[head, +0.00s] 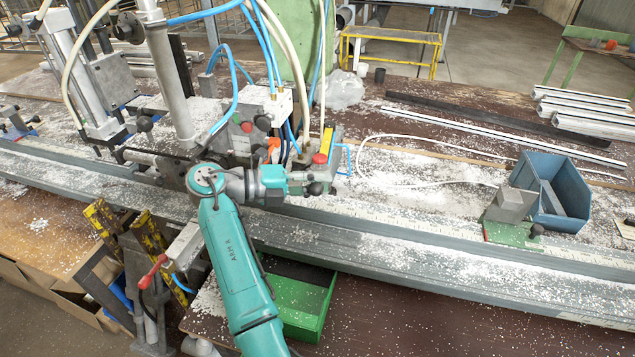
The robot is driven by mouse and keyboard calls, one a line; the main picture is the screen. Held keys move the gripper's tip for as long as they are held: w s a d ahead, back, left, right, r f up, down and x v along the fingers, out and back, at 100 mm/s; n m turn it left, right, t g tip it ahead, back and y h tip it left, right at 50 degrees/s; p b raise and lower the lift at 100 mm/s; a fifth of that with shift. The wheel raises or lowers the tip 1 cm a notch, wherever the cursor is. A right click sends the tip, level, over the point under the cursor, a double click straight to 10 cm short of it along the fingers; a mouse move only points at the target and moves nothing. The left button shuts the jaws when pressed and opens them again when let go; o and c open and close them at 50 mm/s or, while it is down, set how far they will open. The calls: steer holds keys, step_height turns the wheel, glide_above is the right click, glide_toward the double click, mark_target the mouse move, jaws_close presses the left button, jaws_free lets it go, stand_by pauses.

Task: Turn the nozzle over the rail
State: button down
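The long grey rail (400,262) runs across the bench from the left edge to the lower right, strewn with white chips. My teal arm reaches up from the bottom and bends right over the rail. I cannot pick out the nozzle with certainty among the hoses, knobs and fittings there. A red knob and a yellow part (328,147) stand just behind my wrist. Whether my gripper touches anything is unclear.
A blue bin (556,180) and a grey block on a green base (511,207) stand at the right of the rail. Blue hoses (232,85) and a steel column (168,80) crowd the left. A green tray (308,312) lies below the rail.

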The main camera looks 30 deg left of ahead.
steer(key=c, duration=0.9)
jaws_free()
steer(key=shift+s, duration=0.15)
steer(key=v, duration=1.2)
